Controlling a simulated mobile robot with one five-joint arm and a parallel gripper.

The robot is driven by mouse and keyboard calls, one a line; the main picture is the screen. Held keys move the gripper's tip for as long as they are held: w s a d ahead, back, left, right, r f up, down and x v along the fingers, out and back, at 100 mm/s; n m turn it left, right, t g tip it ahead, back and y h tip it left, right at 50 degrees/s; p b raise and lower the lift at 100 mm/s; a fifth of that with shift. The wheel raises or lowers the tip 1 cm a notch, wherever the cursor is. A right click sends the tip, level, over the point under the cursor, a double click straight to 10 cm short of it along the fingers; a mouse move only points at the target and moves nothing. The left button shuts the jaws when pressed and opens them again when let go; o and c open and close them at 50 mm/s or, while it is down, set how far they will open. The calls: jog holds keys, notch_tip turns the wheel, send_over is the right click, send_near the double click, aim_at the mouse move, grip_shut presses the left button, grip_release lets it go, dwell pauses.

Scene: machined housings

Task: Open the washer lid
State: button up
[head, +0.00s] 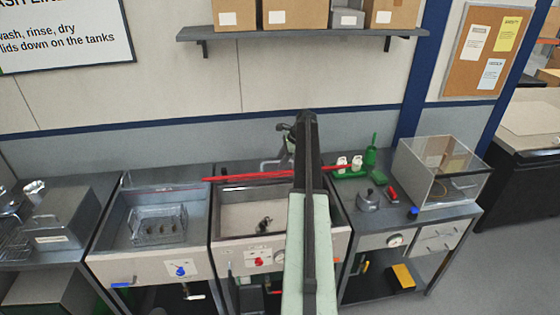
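No lid that I can clearly name as the washer lid shows in the head view. The left tank (120,222) is open on top, with a wire basket (158,226) inside and a blue knob on its front. The middle tank (232,219) also looks open, with a small dark part (264,225) inside and a red knob on its front. A thin red bar (240,177) runs across the middle tank's back edge. My arm rises through the picture centre and hides part of that tank. A dark piece at its far end may be my gripper (286,129); its fingers cannot be made out.
A metal unit (62,218) stands at left. A shelf (290,33) with boxes hangs above. Open floor shows at right.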

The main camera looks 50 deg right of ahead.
jog(key=shift+a+r, duration=0.2)
jog(key=shift+a, duration=0.15)
jog(key=shift+d+r+p, duration=0.1)
jog(key=shift+r+p, duration=0.15)
jog(key=shift+p, duration=0.1)
jog(key=shift+s+d+r+p, duration=0.15)
jog(key=shift+s+r+p, duration=0.1)
jog(key=shift+r+p, duration=0.4)
jog(key=s+d, duration=0.1)
jog(key=s, duration=0.2)
jog(key=s+d, duration=0.2)
jog(key=s, duration=0.2)
jog(key=s+d+f+b, duration=0.1)
jog(key=s, duration=0.3)
jog(key=shift+d, duration=0.35)
jog(key=shift+r, duration=0.1)
